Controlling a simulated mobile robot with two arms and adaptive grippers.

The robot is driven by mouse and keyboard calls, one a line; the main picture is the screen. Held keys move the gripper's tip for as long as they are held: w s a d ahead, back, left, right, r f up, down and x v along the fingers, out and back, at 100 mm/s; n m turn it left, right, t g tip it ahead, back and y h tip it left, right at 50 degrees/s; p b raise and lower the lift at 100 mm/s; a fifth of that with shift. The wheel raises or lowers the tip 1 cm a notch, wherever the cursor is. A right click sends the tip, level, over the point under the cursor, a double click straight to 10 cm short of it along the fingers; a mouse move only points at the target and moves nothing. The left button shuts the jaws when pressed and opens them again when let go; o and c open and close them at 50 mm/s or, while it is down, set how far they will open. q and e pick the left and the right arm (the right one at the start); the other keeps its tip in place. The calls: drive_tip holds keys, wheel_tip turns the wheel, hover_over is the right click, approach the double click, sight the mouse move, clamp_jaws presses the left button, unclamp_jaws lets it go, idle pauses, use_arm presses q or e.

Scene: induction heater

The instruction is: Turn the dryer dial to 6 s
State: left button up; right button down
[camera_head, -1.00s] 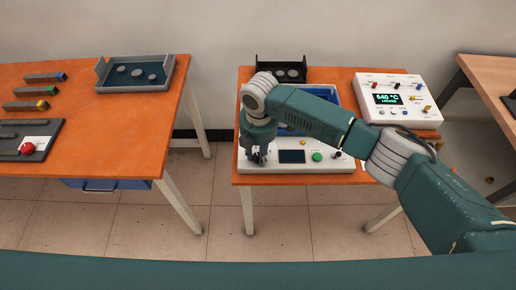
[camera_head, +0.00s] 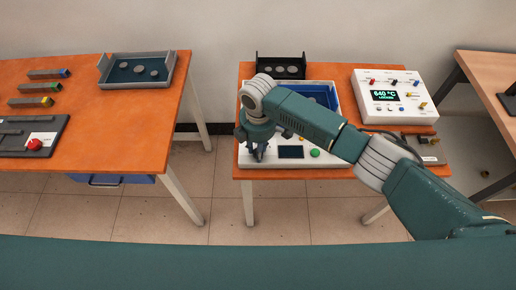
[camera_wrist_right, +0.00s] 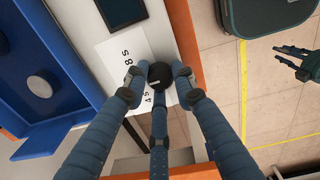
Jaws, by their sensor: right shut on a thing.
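The dryer (camera_head: 335,97) is a white box with a blue tray, a dark display (camera_head: 291,152) and a green button (camera_head: 315,153). Its black dial (camera_wrist_right: 158,75) sits on a white label (camera_wrist_right: 122,62) in the right wrist view. I read "8 s" and "4 s" there; fingers hide part of the scale. A short pale mark shows on the dial's top. My right gripper (camera_head: 257,153) is shut on the dial, with its fingers around it. My left gripper (camera_wrist_right: 297,62) shows empty with spread fingers in the right wrist view; it is outside the head view.
A white unit (camera_head: 394,110) reading 640 °C stands right of the dryer. A black rack (camera_head: 280,72) with grey discs stands behind it. The left table (camera_head: 120,120) holds a grey tray (camera_head: 103,77) and several bars. A floor gap separates the tables.

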drive_tip(key=shift+a, duration=0.1)
drive_tip(key=c, duration=1.4)
unclamp_jaws()
wheel_tip(320, 180, up, 12)
drive_tip(key=shift+s, duration=0.2)
